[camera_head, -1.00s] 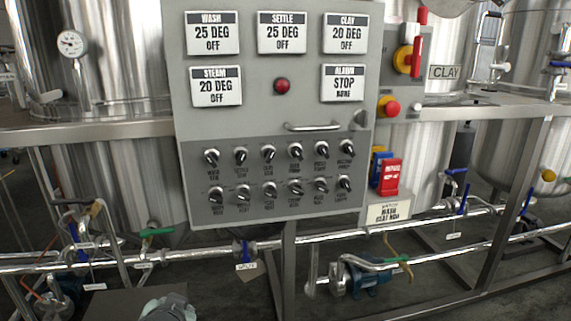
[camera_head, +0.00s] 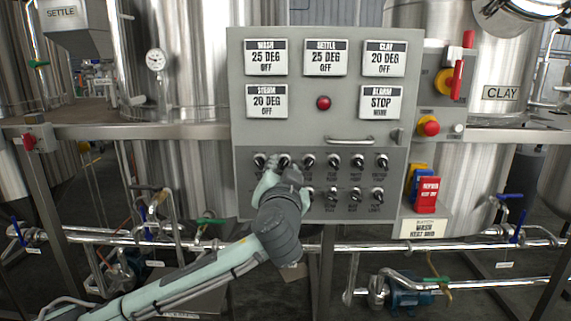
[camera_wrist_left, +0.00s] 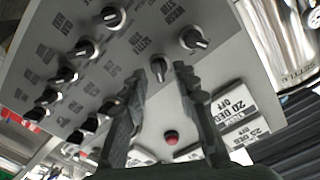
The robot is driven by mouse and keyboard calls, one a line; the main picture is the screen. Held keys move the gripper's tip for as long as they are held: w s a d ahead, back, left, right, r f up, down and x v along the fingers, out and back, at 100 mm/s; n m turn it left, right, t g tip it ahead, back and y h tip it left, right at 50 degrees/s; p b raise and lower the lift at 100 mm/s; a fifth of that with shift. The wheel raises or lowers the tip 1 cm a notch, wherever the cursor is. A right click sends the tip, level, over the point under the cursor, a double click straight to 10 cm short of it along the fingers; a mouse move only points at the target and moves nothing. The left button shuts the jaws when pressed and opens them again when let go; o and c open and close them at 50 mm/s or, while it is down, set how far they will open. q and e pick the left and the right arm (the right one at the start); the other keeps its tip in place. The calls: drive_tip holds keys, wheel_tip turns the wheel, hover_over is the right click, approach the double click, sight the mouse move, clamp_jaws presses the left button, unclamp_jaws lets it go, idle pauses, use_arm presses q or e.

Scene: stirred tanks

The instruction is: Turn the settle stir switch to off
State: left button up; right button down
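The grey control panel (camera_head: 312,222) carries two rows of black knobs with light pointers. The settle stir switch (camera_wrist_left: 157,66), second from the left in the top row, sits between my left gripper's fingertips in the left wrist view. My left gripper (camera_head: 280,169) is at the panel's upper knob row, with its fingers apart around this knob; contact cannot be told. In the head view the gripper partly covers the knob and its label. The SETTLE display (camera_head: 325,58) reads 25 DEG OFF. My right gripper is not in view.
The wash knob (camera_wrist_left: 195,38) is close beside the fingers. A red button (camera_head: 323,103) and a bar handle (camera_head: 350,140) are above the knobs. A red stop button (camera_head: 428,126) is on the right. Pipes run below the panel.

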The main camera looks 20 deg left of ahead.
use_arm(q)
drive_tip(key=shift+x, duration=1)
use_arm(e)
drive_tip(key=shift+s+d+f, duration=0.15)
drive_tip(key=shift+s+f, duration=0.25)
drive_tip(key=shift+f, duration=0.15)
use_arm(q)
drive_tip(key=shift+c, duration=0.4)
clamp_jaws()
drive_tip(key=shift+f, duration=0.1)
